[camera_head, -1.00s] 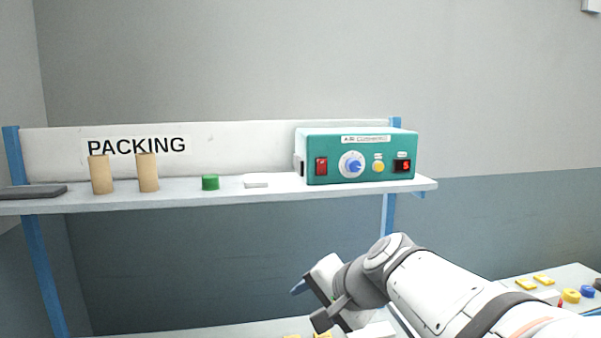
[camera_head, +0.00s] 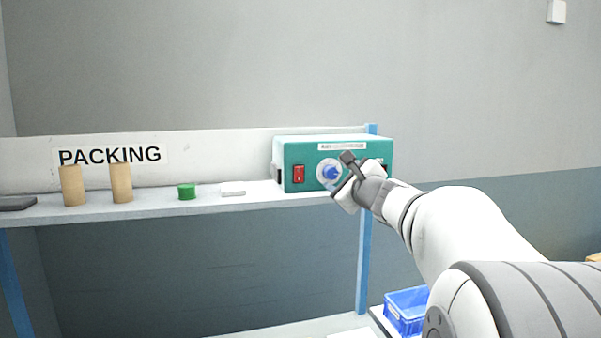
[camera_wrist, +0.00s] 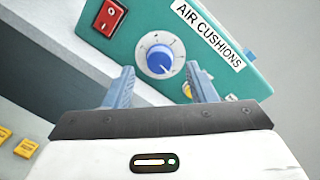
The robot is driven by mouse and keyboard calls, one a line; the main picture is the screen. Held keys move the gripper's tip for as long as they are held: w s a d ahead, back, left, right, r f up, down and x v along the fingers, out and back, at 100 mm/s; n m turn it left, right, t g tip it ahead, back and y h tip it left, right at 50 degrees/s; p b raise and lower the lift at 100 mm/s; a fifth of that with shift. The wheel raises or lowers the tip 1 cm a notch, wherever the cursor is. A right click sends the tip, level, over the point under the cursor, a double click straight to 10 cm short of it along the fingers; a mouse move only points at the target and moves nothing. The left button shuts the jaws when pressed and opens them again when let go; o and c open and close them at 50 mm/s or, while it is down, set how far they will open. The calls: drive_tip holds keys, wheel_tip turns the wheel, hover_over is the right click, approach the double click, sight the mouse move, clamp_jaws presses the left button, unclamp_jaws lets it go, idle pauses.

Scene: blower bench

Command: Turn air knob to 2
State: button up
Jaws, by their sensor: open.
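The air knob is a blue knob (camera_head: 331,173) on a white round dial, on the front of a teal box (camera_head: 309,155) on the shelf. In the wrist view the blue knob (camera_wrist: 159,59) sits ahead of my gripper, between the lines of the two fingers but beyond their tips. The dial numbers are too small to read. My gripper (camera_head: 340,172) is at the box front, just right of the knob. In the wrist view my gripper (camera_wrist: 162,78) is open and empty, with a blue-grey finger on each side. The arm hides the box's right front.
A red rocker switch (camera_head: 299,174) is left of the knob. A yellow button (camera_wrist: 187,90) lies close to the right finger. The shelf (camera_head: 150,208) also holds two cardboard tubes (camera_head: 121,183) and a green cylinder (camera_head: 187,191). A blue crate (camera_head: 407,311) stands below.

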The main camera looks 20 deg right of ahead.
sight(332, 173)
drive_tip(key=shift+w+a, duration=0.15)
drive_tip(key=shift+w, duration=1.45)
